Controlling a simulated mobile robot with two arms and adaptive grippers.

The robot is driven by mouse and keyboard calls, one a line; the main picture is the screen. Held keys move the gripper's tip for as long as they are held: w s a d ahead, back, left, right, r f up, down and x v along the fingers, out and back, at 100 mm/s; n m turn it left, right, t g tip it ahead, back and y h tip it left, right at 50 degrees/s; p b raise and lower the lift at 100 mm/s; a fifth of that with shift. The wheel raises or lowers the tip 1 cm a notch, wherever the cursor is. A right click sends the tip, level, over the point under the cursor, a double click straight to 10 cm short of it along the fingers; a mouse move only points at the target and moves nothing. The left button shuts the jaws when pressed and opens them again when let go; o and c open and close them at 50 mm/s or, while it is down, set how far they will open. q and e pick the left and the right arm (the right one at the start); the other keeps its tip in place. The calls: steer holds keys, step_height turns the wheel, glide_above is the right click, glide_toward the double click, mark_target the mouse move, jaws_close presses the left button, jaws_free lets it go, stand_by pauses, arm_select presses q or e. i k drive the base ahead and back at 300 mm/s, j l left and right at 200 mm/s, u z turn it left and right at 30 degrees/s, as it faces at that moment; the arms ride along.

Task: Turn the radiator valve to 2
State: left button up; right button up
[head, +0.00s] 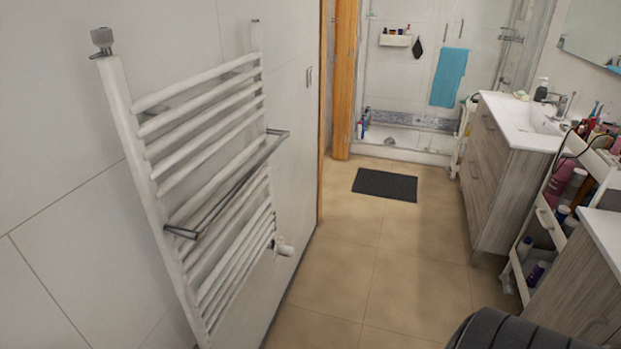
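A white towel radiator (130,140) with several horizontal bars hangs on the left wall. The radiator valve (285,250), a small white knob on a metal fitting, sticks out near the radiator's lower right end. Its numbers are too small to read, so I cannot tell its setting. A grey metal fitting (102,38) sits on top of the radiator's near post. Neither of my grippers is in view.
A metal towel rail (235,185) juts out from the radiator. Tiled floor (340,270) is clear beside it, with a dark mat (385,185) farther back. A washbasin cabinet (495,175) and a cosmetics cart (545,215) stand right. A dark ribbed object (515,332) fills the bottom right.

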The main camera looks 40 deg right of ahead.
mark_target(285, 250)
steer(key=l+z, duration=0.2)
steer(key=z, duration=0.15)
steer(key=l+z, duration=0.2)
steer(key=z, duration=0.15)
steer(key=l+z, duration=0.2)
steer(key=z, duration=0.15)
steer(key=k, duration=0.05)
